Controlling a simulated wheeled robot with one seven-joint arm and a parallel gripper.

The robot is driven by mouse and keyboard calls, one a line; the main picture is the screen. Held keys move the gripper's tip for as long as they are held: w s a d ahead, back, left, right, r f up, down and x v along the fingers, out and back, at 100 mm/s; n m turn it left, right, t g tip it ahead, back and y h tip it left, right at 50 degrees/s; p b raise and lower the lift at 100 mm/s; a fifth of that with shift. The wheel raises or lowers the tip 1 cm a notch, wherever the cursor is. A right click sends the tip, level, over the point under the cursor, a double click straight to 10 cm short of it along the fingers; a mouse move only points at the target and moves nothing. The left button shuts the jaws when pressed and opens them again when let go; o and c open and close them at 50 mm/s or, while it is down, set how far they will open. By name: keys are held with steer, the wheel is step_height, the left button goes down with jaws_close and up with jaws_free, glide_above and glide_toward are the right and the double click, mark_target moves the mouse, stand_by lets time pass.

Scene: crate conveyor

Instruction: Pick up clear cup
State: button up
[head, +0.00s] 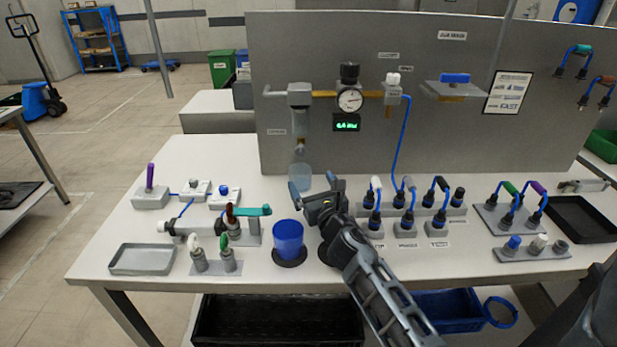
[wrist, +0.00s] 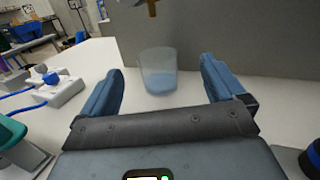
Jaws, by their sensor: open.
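The clear cup (head: 300,174) stands upright on the white table, close to the grey back panel and below a nozzle. In the wrist view the clear cup (wrist: 158,72) is see-through with a bluish lower part, and it shows between and beyond my fingers. My gripper (head: 312,186) is open and empty, just in front of the cup. In the wrist view both blue fingers of my gripper (wrist: 165,85) are spread wide, one on each side of the cup.
A blue cup (head: 288,238) stands on a dark round pad in front of my gripper. Hose fittings (head: 408,222) stand to the right, and a teal-handled valve (head: 250,212) to the left. A gauge (head: 349,100) hangs on the panel (head: 420,130). A grey tray (head: 142,260) lies front left.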

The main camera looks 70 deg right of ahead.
mark_target(304, 177)
steer(key=shift+d+f+m, duration=0.1)
steer(key=shift+f+m, duration=0.2)
steer(key=shift+f, duration=0.25)
steer(key=shift+w+d, duration=0.2)
steer(key=shift+d, duration=0.05)
steer(key=shift+p+x, duration=0.35)
steer(key=shift+x, duration=0.85)
steer(key=x, duration=0.5)
steer(key=shift+w+a, duration=0.2)
steer(key=shift+a, duration=0.1)
steer(key=c, duration=1.1)
steer(key=shift+c, duration=0.2)
